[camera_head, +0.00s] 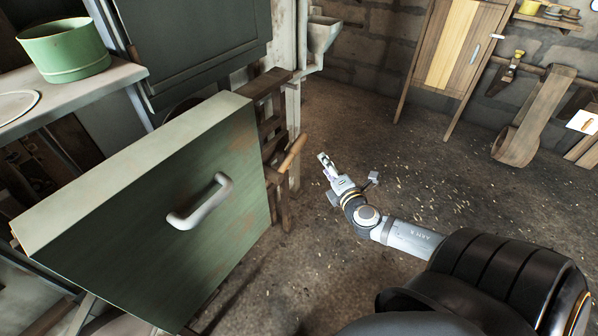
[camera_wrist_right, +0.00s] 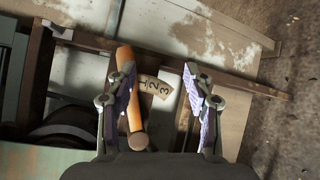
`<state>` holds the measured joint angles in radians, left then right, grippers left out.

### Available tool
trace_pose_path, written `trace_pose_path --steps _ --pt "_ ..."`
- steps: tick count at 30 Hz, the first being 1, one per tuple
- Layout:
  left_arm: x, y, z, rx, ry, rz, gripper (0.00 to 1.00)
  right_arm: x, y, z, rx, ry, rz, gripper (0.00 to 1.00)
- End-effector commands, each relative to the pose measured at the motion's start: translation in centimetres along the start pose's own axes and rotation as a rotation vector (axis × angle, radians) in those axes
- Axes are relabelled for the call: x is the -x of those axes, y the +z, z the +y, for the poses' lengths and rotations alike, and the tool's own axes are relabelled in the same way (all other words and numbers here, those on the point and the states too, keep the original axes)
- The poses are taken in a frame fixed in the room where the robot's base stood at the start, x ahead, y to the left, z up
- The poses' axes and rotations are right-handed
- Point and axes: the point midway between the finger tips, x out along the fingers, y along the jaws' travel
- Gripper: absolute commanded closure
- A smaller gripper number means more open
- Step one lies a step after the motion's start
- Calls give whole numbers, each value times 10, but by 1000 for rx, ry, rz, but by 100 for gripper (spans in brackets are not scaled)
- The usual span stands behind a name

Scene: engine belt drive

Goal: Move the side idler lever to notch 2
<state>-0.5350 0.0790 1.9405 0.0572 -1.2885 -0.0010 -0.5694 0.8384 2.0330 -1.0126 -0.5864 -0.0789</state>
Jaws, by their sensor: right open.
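The side idler lever has an orange-brown wooden handle (camera_head: 293,154) that sticks out to the right beyond the green panel in the head view. In the right wrist view the handle (camera_wrist_right: 133,112) runs up the picture beside the left finger, which partly covers it. A tan plate marked 1, 2, 3 (camera_wrist_right: 157,86) lies just right of the handle, which is nearest the 1. The exact notch is hard to tell. My right gripper (camera_head: 323,160) is open, with the plate showing between its fingers (camera_wrist_right: 160,75). Contact with the handle cannot be told. My left gripper is out of view.
A large green panel with a pale handle (camera_head: 201,202) stands at left, close to the lever. A wooden frame (camera_head: 271,125) is behind the lever. A green pot (camera_head: 64,50) sits on a bench. The floor right of my right arm is clear up to a wooden cabinet (camera_head: 452,45).

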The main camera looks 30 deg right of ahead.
Motion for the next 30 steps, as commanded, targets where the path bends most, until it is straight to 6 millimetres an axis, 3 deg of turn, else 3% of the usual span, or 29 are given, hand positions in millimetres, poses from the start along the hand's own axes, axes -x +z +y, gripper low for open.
trace_pose_path --steps 1,4,7,13,18,24,30 --pt "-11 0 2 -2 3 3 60 2 -16 3 31 53 23 48" --pt "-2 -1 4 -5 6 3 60 8 -29 27 69 122 47 48" --pt "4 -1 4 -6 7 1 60 11 -33 39 82 148 56 48" --pt "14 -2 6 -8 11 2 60 4 -32 40 79 147 51 48" --pt "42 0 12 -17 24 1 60 -21 -34 43 75 151 49 48" --pt "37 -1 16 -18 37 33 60 -61 -35 50 70 146 49 48" --pt "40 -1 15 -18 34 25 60 -86 -37 55 75 145 52 48"
